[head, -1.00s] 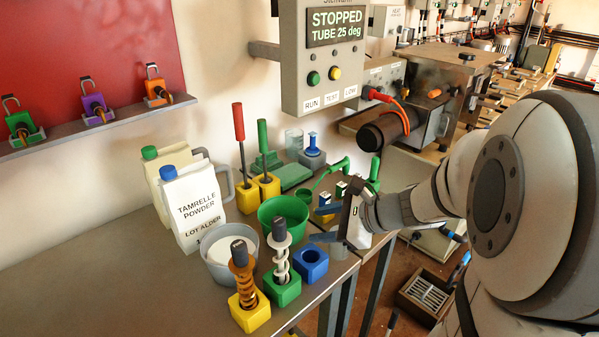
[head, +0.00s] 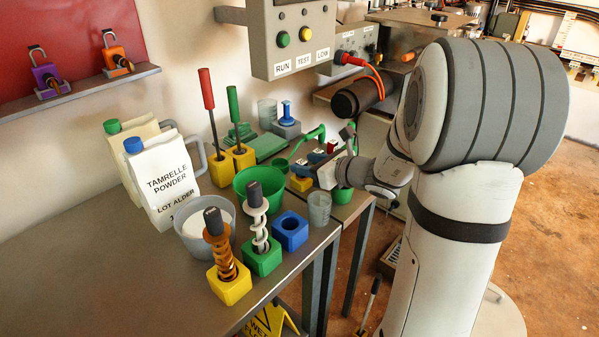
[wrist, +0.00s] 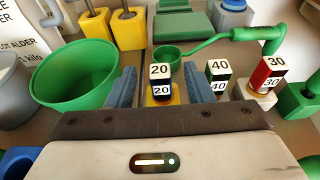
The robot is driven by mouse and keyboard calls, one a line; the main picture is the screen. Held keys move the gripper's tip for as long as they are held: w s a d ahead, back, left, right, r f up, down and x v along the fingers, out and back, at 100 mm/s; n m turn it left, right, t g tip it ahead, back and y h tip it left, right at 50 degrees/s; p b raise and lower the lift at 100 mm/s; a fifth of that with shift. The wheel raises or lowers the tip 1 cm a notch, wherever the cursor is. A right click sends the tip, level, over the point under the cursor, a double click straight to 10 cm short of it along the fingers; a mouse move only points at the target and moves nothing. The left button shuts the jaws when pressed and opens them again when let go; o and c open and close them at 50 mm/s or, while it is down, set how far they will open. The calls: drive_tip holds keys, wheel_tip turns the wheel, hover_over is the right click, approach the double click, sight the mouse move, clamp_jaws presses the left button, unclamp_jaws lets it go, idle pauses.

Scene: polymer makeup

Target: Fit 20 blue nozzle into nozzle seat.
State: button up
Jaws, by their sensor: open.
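The 20 nozzle (wrist: 161,82) is a small dark block with a blue band and white faces marked 20. In the wrist view it stands upright in a yellow holder (wrist: 152,101). My gripper (wrist: 163,80) is open, with one blue finger on each side of the nozzle and a gap to each. In the head view my gripper (head: 316,172) is low over the row of small holders, and partly hides it. A dark barrel (head: 357,97) with a red plug and orange cable is on the machine behind; I cannot tell whether the nozzle seat is there.
Green 40 (wrist: 218,76) and red 30 (wrist: 267,77) nozzles stand close to the right finger. A green ladle (wrist: 222,40) lies just behind. A green bowl (wrist: 85,75) is left of the left finger. A clear beaker (head: 319,208) and blue block (head: 290,230) stand nearby.

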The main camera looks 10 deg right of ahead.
drive_tip(key=shift+w+a+f, duration=0.15)
drive_tip(key=shift+w+a, duration=0.1)
drive_tip(key=shift+w, duration=0.05)
clamp_jaws()
idle(0.3)
